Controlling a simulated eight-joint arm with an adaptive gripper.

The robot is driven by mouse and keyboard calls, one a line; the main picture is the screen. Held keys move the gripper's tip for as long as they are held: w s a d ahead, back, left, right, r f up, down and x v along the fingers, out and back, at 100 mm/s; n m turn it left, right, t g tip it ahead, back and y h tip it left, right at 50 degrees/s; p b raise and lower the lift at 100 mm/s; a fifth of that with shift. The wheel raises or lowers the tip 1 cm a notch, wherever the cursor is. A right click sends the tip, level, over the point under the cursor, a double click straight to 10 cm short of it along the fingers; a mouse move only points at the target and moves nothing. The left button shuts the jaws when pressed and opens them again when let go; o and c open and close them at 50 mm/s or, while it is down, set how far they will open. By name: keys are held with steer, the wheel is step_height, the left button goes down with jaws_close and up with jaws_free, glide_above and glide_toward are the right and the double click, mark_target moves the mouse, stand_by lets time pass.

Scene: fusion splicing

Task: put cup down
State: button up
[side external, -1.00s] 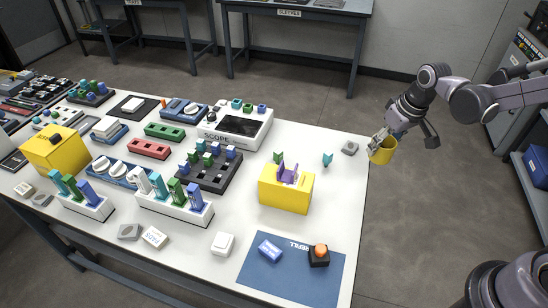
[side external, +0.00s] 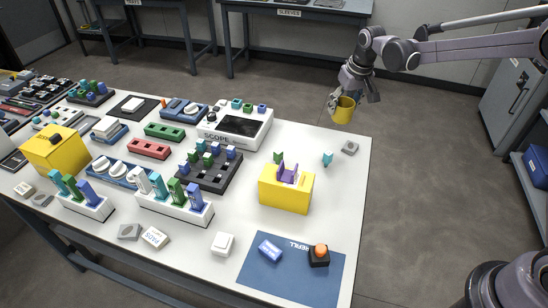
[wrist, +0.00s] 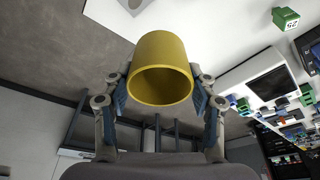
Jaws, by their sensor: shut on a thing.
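A yellow cup (side external: 343,110) is held in my gripper (side external: 344,96) above the far right corner of the white table (side external: 335,225). In the wrist view the cup (wrist: 160,72) sits between the two fingers of my gripper (wrist: 160,92), which press on its sides. Its round open mouth faces the wrist camera. In the side view the cup is apart from the table top, in the air.
A grey block (side external: 350,147) and a small teal piece (side external: 327,159) stand near the table's right edge below. A yellow box with a purple piece (side external: 285,190) stands farther left. A scope unit (side external: 237,125) stands at the back.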

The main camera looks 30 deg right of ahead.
steer(key=w+a+f, duration=0.1)
steer(key=a+f, duration=0.1)
steer(key=a, duration=0.1)
steer(key=w+a+f, duration=0.2)
steer(key=a, duration=0.2)
steer(key=w+a+f, duration=0.2)
steer(key=a+f, duration=0.1)
steer(key=shift+w+a, duration=0.2)
steer(key=shift+a, duration=0.1)
steer(key=shift+f, duration=2.05)
steer(key=shift+f, duration=0.15)
steer(key=o, duration=1.3)
steer(key=shift+c, duration=0.2)
